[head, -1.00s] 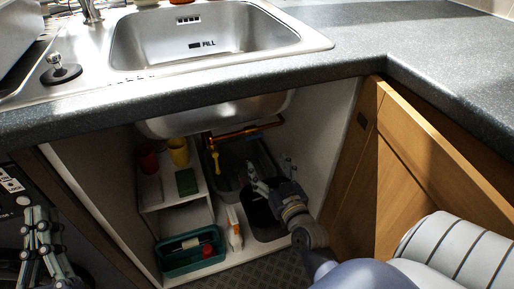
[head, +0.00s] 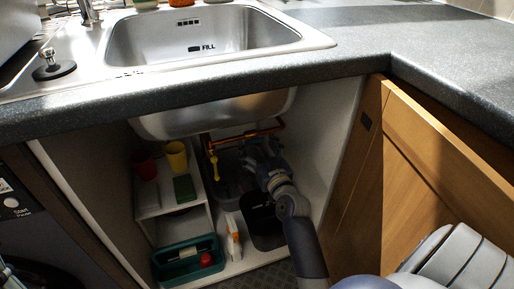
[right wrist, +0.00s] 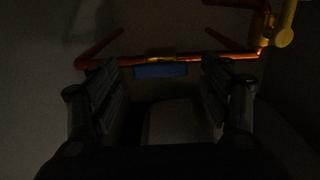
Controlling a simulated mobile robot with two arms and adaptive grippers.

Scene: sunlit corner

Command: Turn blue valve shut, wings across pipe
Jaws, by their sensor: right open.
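The blue valve handle (right wrist: 160,71) shows in the right wrist view as a dim blue bar. Its long side runs along the copper pipe (right wrist: 195,57), just below a brass-coloured fitting. My right gripper (right wrist: 159,75) is open, with one finger to each side of the blue handle and a gap on both sides. In the head view, my right gripper (head: 258,155) reaches into the cabinet under the sink, below the copper pipe (head: 255,131). The blue handle cannot be made out there. Only a sliver that may be my left gripper shows at the lower left edge.
A yellow pipe with a knob (right wrist: 284,38) hangs beside the copper pipe. A shelf with a red cup (head: 146,165) and yellow cup (head: 177,156) stands left. A green caddy (head: 188,262), spray bottle (head: 232,240) and dark bin (head: 262,222) are below. The wooden door (head: 410,190) stands right.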

